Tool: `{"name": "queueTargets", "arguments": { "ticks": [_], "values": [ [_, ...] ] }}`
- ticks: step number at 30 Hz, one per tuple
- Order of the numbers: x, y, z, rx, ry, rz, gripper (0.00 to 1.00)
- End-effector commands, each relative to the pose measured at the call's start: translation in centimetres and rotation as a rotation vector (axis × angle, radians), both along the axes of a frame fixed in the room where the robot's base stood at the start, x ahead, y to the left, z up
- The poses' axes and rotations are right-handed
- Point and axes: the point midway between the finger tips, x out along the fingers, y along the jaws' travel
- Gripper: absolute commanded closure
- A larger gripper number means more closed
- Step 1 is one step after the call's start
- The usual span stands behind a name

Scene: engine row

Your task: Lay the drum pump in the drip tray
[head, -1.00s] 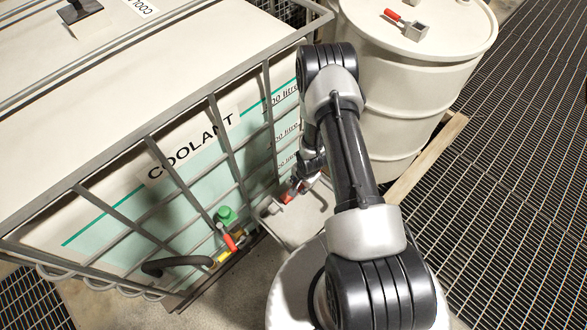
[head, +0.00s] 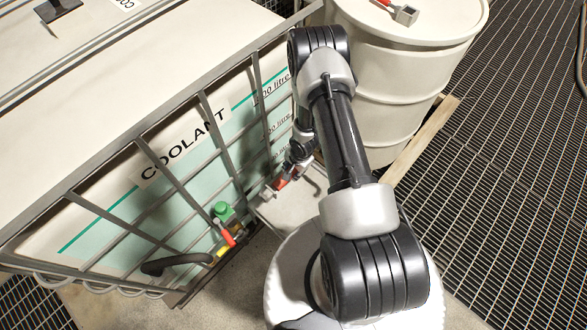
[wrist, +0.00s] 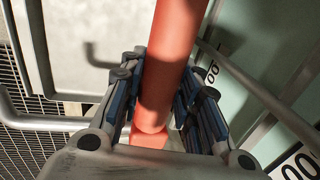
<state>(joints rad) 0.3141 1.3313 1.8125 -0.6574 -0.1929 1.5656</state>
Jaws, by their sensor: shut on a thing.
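My gripper (head: 291,176) is shut on the red bar of the drum pump (head: 280,184), low beside the coolant tank. In the wrist view the red, round bar of the pump (wrist: 172,50) runs between the two finger pads. A small grey block (head: 266,194) shows at the pump's outer end in the head view. The pale drip tray (head: 285,212) is below and beside my gripper; its flat floor and rim also show in the wrist view (wrist: 95,35). The pump appears above the tray's tank-side edge; whether it touches cannot be told. My arm hides part of the tray.
The caged coolant tank (head: 150,190) stands close on the left, with a green-capped, red-handled valve (head: 227,236) near the tray. A cream drum (head: 400,90) stands behind on a wooden pallet, bearing another red-handled tool (head: 402,12). Dark grating (head: 500,160) is clear at right.

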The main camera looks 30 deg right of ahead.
Motion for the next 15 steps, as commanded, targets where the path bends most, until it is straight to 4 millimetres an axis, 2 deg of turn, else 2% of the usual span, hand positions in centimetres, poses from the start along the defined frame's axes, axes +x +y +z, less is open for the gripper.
{"name": "queueTargets", "arguments": {
  "ticks": [1, 15],
  "values": [
    [0.1, 0.0, 0.3, -0.001, 0.0, 0.0, 1.0],
    [0.1, 0.0, -3.1, 0.0, -0.001, -0.001, 1.0]
  ]
}}
